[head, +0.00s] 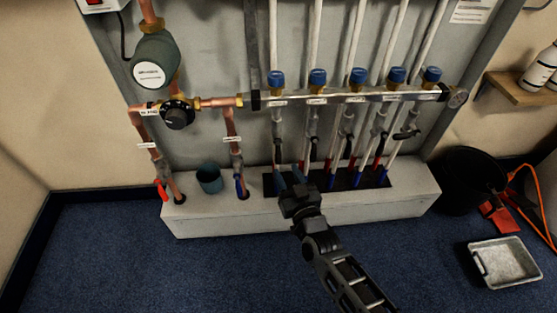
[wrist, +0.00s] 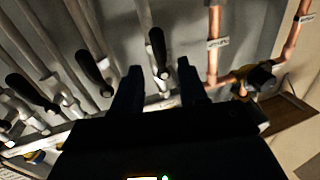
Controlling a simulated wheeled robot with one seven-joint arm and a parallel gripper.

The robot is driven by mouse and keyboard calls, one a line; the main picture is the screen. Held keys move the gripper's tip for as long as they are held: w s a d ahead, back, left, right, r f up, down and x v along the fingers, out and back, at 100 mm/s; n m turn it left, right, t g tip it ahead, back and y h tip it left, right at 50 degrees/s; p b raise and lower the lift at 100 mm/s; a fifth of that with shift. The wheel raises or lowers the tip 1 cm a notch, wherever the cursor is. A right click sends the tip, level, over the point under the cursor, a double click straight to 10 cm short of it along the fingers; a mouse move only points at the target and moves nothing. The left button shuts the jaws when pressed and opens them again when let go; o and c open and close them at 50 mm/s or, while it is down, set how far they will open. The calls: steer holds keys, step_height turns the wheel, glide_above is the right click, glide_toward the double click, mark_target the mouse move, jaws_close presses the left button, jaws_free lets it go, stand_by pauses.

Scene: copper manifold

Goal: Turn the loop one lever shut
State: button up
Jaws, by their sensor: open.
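The leftmost black lever (head: 278,150), which I take to be the loop one lever, sits on the first pale pipe under the manifold bar (head: 335,97). It looks in line with its pipe. The label near it is too small to read. My gripper (head: 289,178) is open, just below and in front of the lever. In the wrist view my gripper (wrist: 160,82) has a finger on each side of the lever; I cannot tell whether either touches it.
Several similar levers stand to the right; the nearest (head: 314,147) is close by, and the far right one (head: 407,133) lies crosswise. A copper pipe with a blue lever (head: 239,185) stands left. A white plinth (head: 320,218) runs below. A teal cup (head: 209,179) stands on it.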

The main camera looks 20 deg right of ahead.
mark_target(280, 158)
steer(key=w, duration=0.2)
steer(key=w+b, duration=0.1)
steer(key=w, duration=0.4)
steer(key=shift+w+d+b, duration=0.25)
steer(key=shift+w+b, duration=0.05)
steer(key=shift+b, duration=0.05)
jaws_close()
